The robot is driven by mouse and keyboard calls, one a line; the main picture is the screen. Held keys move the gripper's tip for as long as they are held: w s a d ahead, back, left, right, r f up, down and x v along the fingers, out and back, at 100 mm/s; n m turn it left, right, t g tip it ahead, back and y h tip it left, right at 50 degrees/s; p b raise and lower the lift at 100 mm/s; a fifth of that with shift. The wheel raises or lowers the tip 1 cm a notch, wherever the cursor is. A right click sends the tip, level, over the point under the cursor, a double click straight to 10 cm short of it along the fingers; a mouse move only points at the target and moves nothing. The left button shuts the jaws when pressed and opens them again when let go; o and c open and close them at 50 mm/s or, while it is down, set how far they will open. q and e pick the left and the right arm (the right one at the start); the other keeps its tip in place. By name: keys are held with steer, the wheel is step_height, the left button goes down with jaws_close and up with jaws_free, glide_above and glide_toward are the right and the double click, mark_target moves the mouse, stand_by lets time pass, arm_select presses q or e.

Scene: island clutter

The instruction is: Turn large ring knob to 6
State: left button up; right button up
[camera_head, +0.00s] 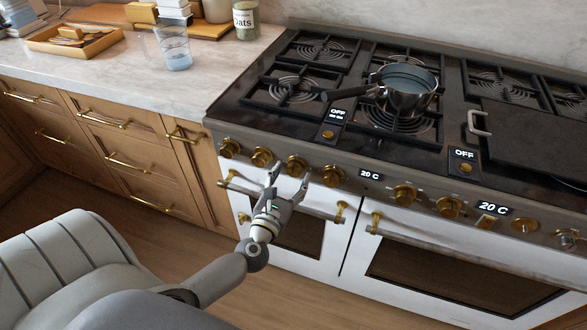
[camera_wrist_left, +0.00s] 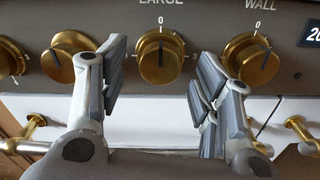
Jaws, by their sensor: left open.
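The brass knob labelled LARGE (camera_wrist_left: 157,60) is on the stove's front panel, with its dark pointer line straight up at the 0 mark. It also shows in the head view (camera_head: 296,165). My left gripper (camera_head: 289,177) is open in front of this knob. In the left wrist view, the fingers (camera_wrist_left: 161,78) stand on either side of the knob, with visible gaps on both sides. Whether the fingertips reach past the knob's face cannot be told. The rest of the label is cut off by the frame's top edge. My right gripper is not in view.
A knob labelled WALL (camera_wrist_left: 250,60) is close to the right finger, and another brass knob (camera_wrist_left: 70,57) is partly behind the left finger. Oven door handles (camera_head: 285,202) run below the panel. A pan (camera_head: 408,92) stands on a burner.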

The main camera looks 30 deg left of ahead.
arm_select(q)
steer(key=shift+x, duration=1)
steer(key=shift+w, duration=0.45)
arm_select(e)
steer(key=shift+a+r, duration=0.2)
steer(key=shift+a, duration=0.35)
arm_select(q)
steer(key=c, duration=1)
steer(key=shift+c, duration=0.2)
arm_select(e)
steer(key=shift+d, duration=0.4)
arm_select(q)
steer(key=shift+p, duration=0.3)
arm_select(e)
steer(key=shift+r, duration=0.15)
